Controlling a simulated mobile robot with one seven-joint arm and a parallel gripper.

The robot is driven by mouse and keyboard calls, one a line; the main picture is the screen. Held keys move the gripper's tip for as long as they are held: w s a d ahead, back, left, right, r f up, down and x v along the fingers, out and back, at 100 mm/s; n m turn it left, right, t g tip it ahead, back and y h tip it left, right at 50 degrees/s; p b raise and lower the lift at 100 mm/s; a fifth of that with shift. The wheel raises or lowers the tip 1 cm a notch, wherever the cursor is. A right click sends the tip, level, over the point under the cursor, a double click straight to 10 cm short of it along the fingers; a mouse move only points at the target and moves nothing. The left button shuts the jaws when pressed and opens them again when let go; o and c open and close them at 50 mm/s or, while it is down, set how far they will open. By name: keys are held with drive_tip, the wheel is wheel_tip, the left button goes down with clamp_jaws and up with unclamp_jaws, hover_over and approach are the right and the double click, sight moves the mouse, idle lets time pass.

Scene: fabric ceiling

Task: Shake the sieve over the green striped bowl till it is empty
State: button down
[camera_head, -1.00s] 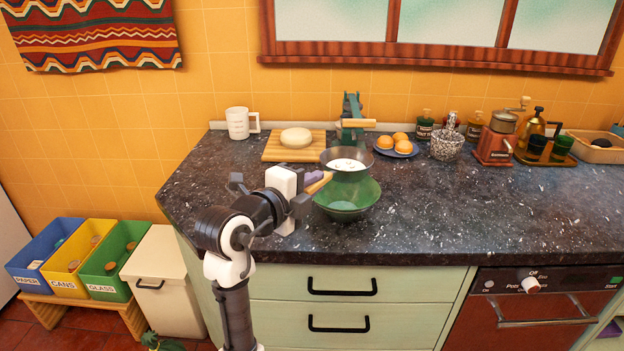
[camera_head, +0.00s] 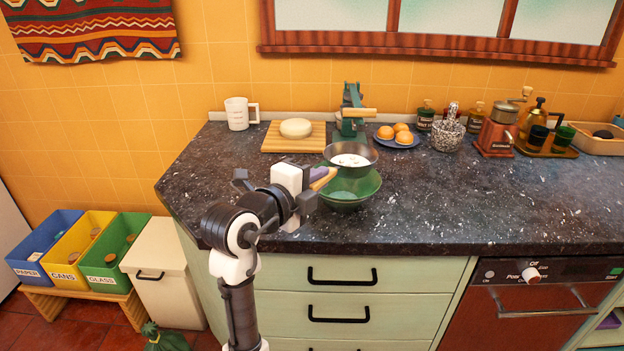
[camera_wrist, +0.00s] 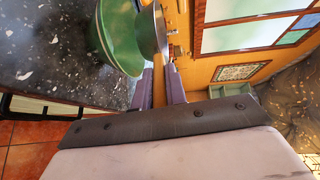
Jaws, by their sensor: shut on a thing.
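The sieve (camera_head: 351,164) is a grey metal bowl shape with white powder (camera_head: 350,160) inside. It is held above the green bowl (camera_head: 347,190), overlapping the bowl's back rim in the head view. The bowl stands on the dark counter near its front edge; its stripes are hard to make out. My gripper (camera_head: 312,183) is shut on the sieve's wooden handle (camera_head: 325,179), left of the bowl. The wrist view shows the gripper fingers (camera_wrist: 159,84) around the handle, with the sieve (camera_wrist: 151,32) beside the green bowl (camera_wrist: 118,38).
Behind the sieve stand a wooden board (camera_head: 288,143) with a pale round piece, a green press (camera_head: 352,113) and a blue plate (camera_head: 396,144) with orange round things. A white cup (camera_head: 238,114) is at back left.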

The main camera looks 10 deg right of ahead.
drive_tip(key=shift+s+d, duration=0.3)
drive_tip(key=shift+s, duration=0.05)
drive_tip(key=shift+w+a+b, duration=0.15)
drive_tip(key=shift+b, duration=3.55)
drive_tip(key=shift+r, duration=0.1)
